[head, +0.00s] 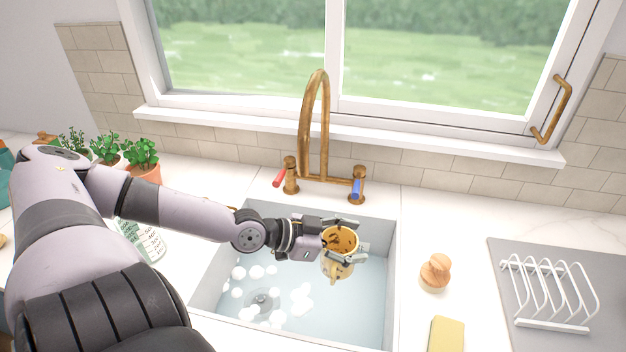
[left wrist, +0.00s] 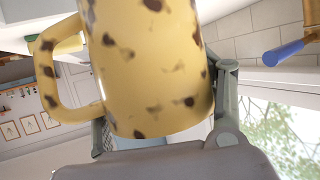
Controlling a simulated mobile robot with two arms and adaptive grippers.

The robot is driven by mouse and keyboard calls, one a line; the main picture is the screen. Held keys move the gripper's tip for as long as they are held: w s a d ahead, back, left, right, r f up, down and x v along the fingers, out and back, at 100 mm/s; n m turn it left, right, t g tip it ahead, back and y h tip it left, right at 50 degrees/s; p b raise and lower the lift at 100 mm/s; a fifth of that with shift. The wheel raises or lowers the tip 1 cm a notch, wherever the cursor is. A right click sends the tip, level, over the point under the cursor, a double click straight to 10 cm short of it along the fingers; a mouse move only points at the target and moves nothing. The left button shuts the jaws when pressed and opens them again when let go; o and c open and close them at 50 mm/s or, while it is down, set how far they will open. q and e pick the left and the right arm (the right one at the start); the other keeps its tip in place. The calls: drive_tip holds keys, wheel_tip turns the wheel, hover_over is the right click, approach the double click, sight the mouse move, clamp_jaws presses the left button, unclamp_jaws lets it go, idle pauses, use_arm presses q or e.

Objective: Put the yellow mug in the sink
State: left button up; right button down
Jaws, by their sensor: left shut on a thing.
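The yellow mug (head: 339,246) with dark brown spots is in my left gripper (head: 345,241), over the sink (head: 392,285). My left gripper is shut around the mug's body. In the left wrist view the mug (left wrist: 150,70) fills the upper middle, its handle (left wrist: 52,75) at the left, with a finger (left wrist: 226,105) of my left gripper beside it on the right. In the head view the mug's mouth faces up toward the camera. The sink holds water with white suds. I cannot tell how far above the water the mug is. My right gripper is not in view.
A brass tap (head: 314,130) with red and blue handles stands behind the sink. A wooden brush (head: 435,272), a yellow sponge (head: 446,335) and a white rack (head: 548,292) are on the right counter.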

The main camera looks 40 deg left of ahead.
use_arm(q)
drive_tip(key=shift+w+d+f+b, duration=0.1)
drive_tip(key=shift+f+b, duration=1.95)
drive_tip(key=shift+f, duration=1.45)
drive_tip(key=shift+w+d+f+b, duration=0.1)
drive_tip(key=shift+f+b, duration=2)
drive_tip(key=shift+f, duration=1.35)
drive_tip(key=shift+w+d+f+b, duration=0.1)
drive_tip(key=shift+f+b, duration=1.95)
drive_tip(key=shift+f, duration=1.45)
drive_tip(key=shift+f, duration=0.1)
drive_tip(key=o, duration=1.1)
drive_tip(key=shift+c, duration=0.2)
drive_tip(key=o, duration=0.4)
drive_tip(key=shift+o, duration=0.2)
